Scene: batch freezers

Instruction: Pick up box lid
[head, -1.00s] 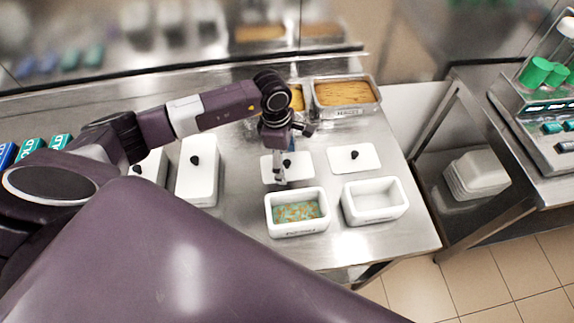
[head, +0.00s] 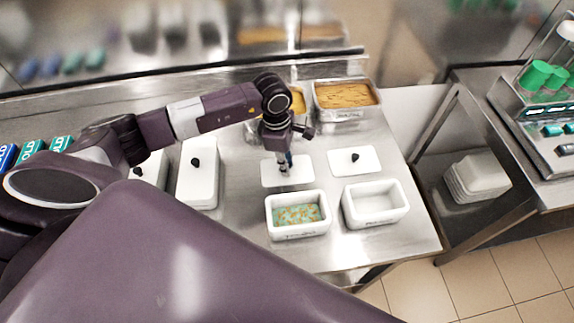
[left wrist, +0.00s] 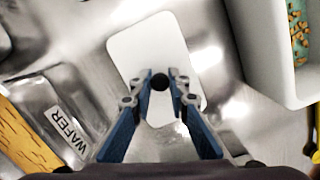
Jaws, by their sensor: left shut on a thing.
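A white rectangular lid (head: 302,175) with a dark round knob lies flat over the steel table, behind the open white box with teal and orange contents (head: 297,233). My left gripper (head: 284,167) points down over the lid's middle and is shut on its knob. In the left wrist view the dark knob (left wrist: 159,82) sits between the two blue-sided fingertips, and the white lid (left wrist: 150,45) spreads below. I cannot tell any gap between lid and table. My right gripper is not in view.
An empty white box (head: 375,218) stands right of the filled one. Lidded white boxes (head: 197,180) stand to the left. The table's right edge is clear.

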